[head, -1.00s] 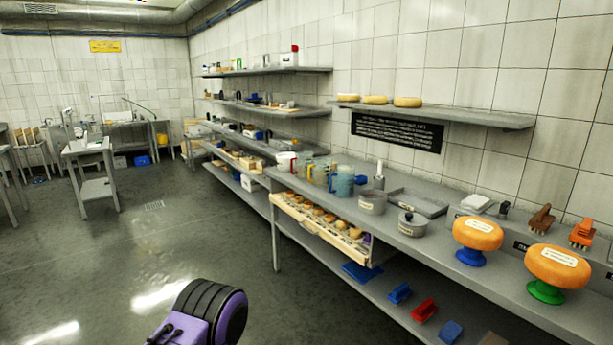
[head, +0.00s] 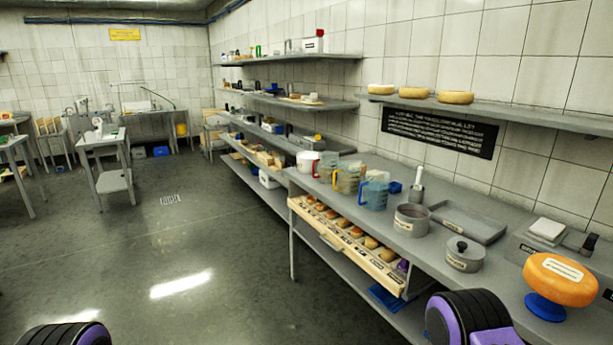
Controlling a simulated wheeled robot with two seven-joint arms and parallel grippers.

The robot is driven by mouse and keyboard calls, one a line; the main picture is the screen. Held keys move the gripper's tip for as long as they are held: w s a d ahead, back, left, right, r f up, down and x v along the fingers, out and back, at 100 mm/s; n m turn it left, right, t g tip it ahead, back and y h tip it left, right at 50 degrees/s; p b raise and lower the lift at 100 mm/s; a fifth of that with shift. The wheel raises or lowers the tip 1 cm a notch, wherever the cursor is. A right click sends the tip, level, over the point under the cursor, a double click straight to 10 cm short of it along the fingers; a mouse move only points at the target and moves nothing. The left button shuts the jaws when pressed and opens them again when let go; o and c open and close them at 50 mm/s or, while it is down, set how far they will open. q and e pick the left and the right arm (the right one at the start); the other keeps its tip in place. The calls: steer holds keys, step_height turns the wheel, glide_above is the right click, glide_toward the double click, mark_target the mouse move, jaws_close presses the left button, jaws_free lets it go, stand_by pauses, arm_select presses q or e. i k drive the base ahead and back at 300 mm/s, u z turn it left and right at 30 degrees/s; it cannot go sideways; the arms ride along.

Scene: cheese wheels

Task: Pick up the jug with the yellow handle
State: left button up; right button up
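The jug with the yellow handle (head: 348,177) stands upright on the grey steel counter (head: 413,249) in the head view. It is see-through, and its handle faces left. A jug with a blue handle (head: 375,192) stands just to its right and nearer. A see-through jug (head: 327,167) stands behind it to the left, beside a white container with red on it (head: 307,163). Purple and black parts of my arms show at the bottom left and bottom right edges. No gripper fingers are in view, and the arms are well short of the jugs.
A grey pot (head: 411,221) and a lidded pot (head: 464,255) stand right of the jugs. An orange cheese wheel on a blue stand (head: 560,280) is at the right. A pull-out drawer of small cheeses (head: 390,273) juts out below the counter.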

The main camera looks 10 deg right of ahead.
mark_target(350, 171)
steer(key=z, duration=0.15)
steer(key=i, duration=0.85)
steer(key=z, duration=0.45)
